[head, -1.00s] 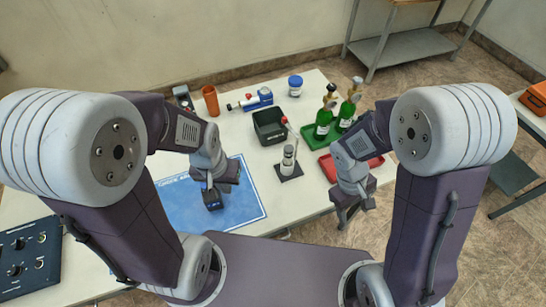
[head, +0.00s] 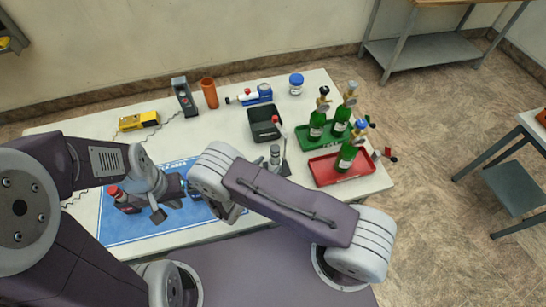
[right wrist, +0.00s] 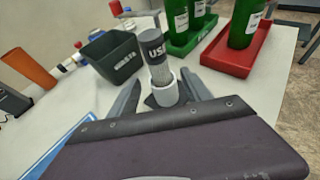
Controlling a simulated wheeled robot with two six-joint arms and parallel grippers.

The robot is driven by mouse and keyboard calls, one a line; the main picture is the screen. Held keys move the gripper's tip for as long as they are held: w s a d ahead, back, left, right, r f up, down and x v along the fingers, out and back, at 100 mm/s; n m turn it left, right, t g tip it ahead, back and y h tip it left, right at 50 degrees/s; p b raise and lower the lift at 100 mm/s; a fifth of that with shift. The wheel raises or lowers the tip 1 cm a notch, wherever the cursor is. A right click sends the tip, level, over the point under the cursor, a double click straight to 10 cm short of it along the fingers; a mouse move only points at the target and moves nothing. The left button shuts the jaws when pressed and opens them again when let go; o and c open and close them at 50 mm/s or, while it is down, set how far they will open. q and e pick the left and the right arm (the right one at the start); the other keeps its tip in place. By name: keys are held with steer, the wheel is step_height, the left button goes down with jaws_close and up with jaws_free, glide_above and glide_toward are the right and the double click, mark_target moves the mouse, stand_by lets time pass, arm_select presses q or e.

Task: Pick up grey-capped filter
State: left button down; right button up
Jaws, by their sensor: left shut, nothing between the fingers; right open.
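The grey-capped filter (head: 275,155) stands upright on a small dark base in the middle of the table, partly hidden by my right arm. In the right wrist view a grey-topped cylinder with a dark label band (right wrist: 158,62) appears to be this filter, leaning in the picture. My right gripper (right wrist: 160,92) is open, its fingers on either side of the filter's lower part. Whether they touch it cannot be told. My left gripper (head: 158,213) is shut and empty over the blue mat.
A black bin (head: 265,124) stands just behind the filter. Green bottles stand in a green tray (head: 307,143) and a red tray (head: 335,180) to the right. A red-topped item (head: 115,192) is on the blue mat (head: 120,228), near my left gripper. An orange cup (head: 209,93) is behind.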

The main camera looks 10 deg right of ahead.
mark_target(273, 159)
steer(key=shift+w+d+f, duration=0.1)
steer(key=shift+d, duration=0.1)
steer(key=shift+w+d, duration=0.1)
steer(key=shift+d, duration=0.1)
steer(key=p+x, duration=0.1)
steer(key=x, duration=0.1)
steer(key=p+x, duration=0.1)
steer(key=x, duration=0.1)
steer(key=shift+w+r, duration=0.2)
steer(key=shift+r, duration=0.2)
steer(key=shift+w+d+f, duration=0.25)
steer(key=shift+w, duration=0.05)
steer(key=shift+s, duration=0.1)
steer(key=c, duration=0.9)
jaws_close()
